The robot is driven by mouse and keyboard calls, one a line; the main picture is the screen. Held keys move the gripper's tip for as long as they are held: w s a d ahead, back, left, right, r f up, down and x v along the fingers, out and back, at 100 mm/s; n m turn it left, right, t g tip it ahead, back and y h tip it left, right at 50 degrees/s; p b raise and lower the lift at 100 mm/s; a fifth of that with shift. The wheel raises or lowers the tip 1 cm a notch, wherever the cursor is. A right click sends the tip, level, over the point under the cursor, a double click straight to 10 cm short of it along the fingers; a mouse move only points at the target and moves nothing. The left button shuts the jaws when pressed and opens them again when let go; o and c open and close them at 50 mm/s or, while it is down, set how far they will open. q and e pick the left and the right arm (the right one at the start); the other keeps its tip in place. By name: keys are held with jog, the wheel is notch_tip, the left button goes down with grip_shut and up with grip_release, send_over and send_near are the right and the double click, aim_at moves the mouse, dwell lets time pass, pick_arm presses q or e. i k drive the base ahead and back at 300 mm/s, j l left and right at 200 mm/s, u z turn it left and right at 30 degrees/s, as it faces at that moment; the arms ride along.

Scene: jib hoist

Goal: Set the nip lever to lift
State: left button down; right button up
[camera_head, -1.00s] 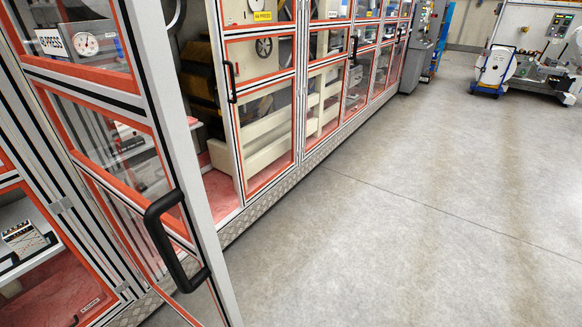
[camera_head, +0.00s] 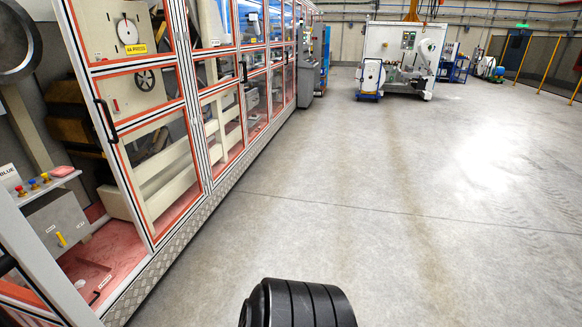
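No lever is clearly readable as the nip lever. A small yellow handle (camera_head: 61,240) stands on the front of a grey box (camera_head: 58,218) at the lower left, inside the machine bay. Small white labels sit beside this handle, too small to read. I cannot tell whether it is the nip lever or which way it is set. A black ribbed cylinder at the bottom middle looks like part of my own arm. Neither gripper shows.
A shelf (camera_head: 50,187) with red, blue and yellow knobs sits above the grey box. Red-framed glazed machine doors (camera_head: 165,165) with black handles line the left. The grey floor (camera_head: 380,220) is open to the right. A white machine (camera_head: 400,50) stands at the back.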

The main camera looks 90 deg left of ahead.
aim_at(63, 245)
jog(key=i+j+z, duration=0.1)
jog(key=j+z, duration=0.45)
jog(key=k+j+u, duration=0.1)
jog(key=j+u, duration=1.5)
jog(key=i+j+u, duration=0.15)
jog(key=j+u, duration=0.45)
jog(key=u, duration=0.25)
jog(key=j+u, duration=0.2)
jog(key=u, duration=0.25)
jog(key=j+u, duration=0.2)
jog(key=u, duration=0.25)
jog(key=j+u, duration=0.15)
jog(key=u, duration=0.3)
jog(key=i+j+u, duration=0.15)
jog(key=u, duration=0.3)
jog(key=i+j+u, duration=0.1)
jog(key=u, duration=0.35)
